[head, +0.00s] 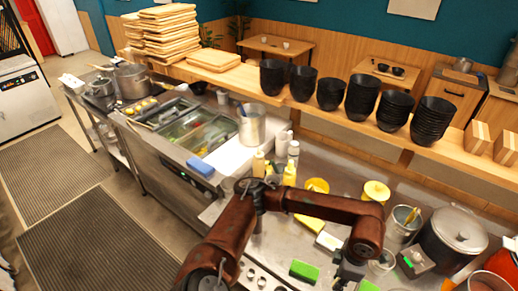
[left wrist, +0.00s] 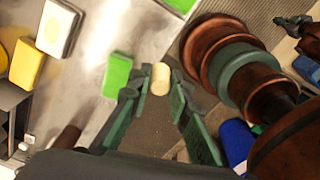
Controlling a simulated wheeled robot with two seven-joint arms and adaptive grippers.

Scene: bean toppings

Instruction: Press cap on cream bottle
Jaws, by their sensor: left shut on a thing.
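In the head view a cream squeeze bottle (head: 258,164) stands on the counter beside a yellow bottle (head: 289,175). White bottles (head: 282,143) stand behind them. My left gripper (head: 345,276) is low over the counter's front, well to the right of these bottles. In the left wrist view its fingers (left wrist: 160,86) are shut on a small cream-coloured rounded piece (left wrist: 160,77) at the tips. I cannot tell whether this piece is the cap. A dark jointed part at the upper right edge (left wrist: 294,22) may be my right gripper; its state is unclear.
A green sponge (head: 304,270) lies left of my left gripper and also shows in the wrist view (left wrist: 117,75). A yellow-lidded tub (head: 376,191), metal bucket (head: 403,225) and large pot (head: 453,240) crowd the right side. Some bare counter (head: 275,235) shows behind the green sponge.

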